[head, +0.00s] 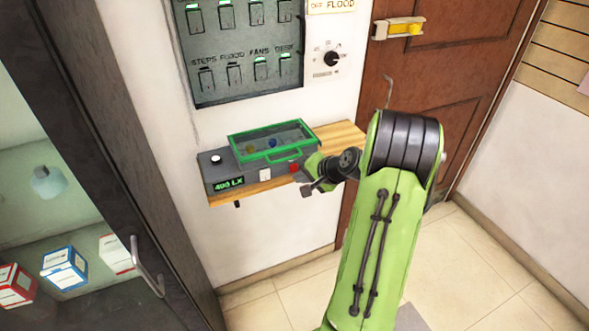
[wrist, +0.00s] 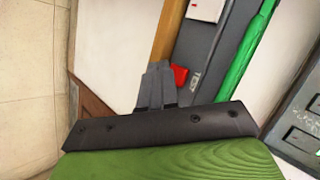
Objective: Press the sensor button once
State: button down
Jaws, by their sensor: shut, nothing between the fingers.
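A grey device box (head: 222,172) sits on a wooden wall shelf (head: 340,135). Its lit display (head: 229,184) reads about 498 LX. A red button (head: 294,168) is on its front near the right end, and a white square switch (head: 265,175) is to its left. My gripper (head: 309,188) is shut and empty, close to the box's right end. In the wrist view the shut fingers (wrist: 155,88) are beside the red button (wrist: 179,76), partly overlapping it. I cannot tell whether they touch. A small dark label, possibly "TEST", is next to the button.
A green-framed clear lid (head: 270,140) covers the box top, with a round white sensor (head: 215,158) to its left. A switch panel (head: 240,50) hangs above. A glass cabinet (head: 120,150) stands left, a brown door (head: 420,80) right. The floor at lower right is clear.

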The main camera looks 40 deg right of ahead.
jog(key=shift+w, duration=0.15)
jog(key=shift+w+d, duration=0.1)
jog(key=shift+w, duration=0.15)
jog(key=shift+w+d+p, duration=0.15)
jog(key=shift+w+p, duration=0.2)
jog(key=shift+w, duration=0.15)
dwell(0.7)
jog(key=shift+s, duration=0.1)
jog(key=shift+s+a+b, duration=0.25)
jog(key=shift+s+b, duration=0.1)
jog(key=shift+s, duration=0.45)
jog(key=s, duration=0.2)
jog(key=s+a+b, duration=0.1)
jog(key=s, duration=0.1)
jog(key=shift+s+a, duration=0.2)
jog(key=shift+s, duration=0.2)
dwell(0.5)
